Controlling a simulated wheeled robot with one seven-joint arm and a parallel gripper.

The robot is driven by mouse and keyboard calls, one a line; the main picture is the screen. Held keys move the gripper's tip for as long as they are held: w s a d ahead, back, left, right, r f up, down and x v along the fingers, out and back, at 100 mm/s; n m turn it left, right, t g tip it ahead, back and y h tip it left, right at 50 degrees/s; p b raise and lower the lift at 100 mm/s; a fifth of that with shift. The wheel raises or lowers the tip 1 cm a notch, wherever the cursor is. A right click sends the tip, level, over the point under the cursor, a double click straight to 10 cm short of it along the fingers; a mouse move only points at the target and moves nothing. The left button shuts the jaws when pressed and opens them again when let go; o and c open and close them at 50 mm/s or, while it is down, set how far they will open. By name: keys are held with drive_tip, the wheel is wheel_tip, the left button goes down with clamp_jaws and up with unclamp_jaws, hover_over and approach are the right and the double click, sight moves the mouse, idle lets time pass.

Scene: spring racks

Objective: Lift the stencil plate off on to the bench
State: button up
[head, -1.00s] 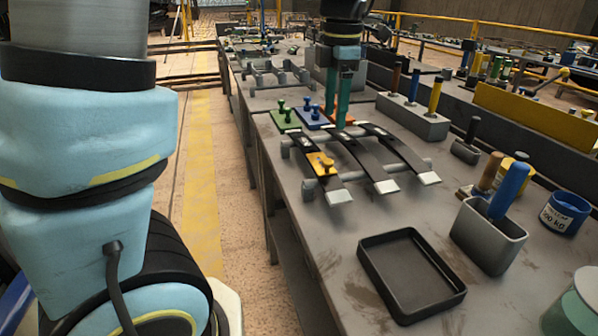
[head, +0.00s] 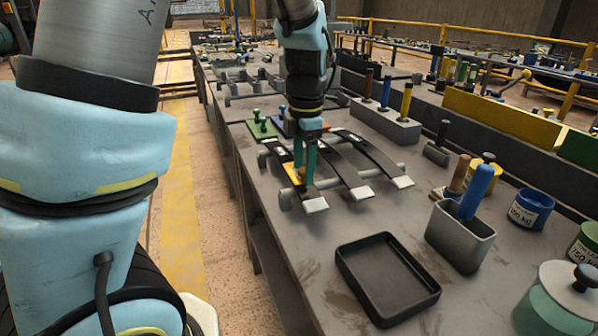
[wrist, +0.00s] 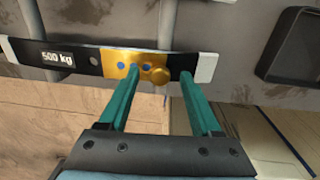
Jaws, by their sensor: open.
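The yellow stencil plate (head: 289,172) lies across the leftmost dark leaf spring, near its white near end. In the wrist view the plate (wrist: 122,60) shows a round yellow knob (wrist: 159,75) and blue spots, beside a "500 kg" label. My gripper (head: 304,170) is down at the plate and partly hides it in the head view. In the wrist view my green fingers (wrist: 158,73) are open, one on either side of the knob. I cannot tell whether they touch it.
Two more leaf springs (head: 345,172) lie to the right on the same rack bars. Green (head: 262,128) and blue plates with knobs stand behind. A black tray (head: 418,295) and a grey bin (head: 455,240) stand nearer. Bare bench (head: 300,250) lies left of the tray.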

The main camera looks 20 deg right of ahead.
drive_tip(key=shift+c, duration=0.2)
clamp_jaws()
idle(0.4)
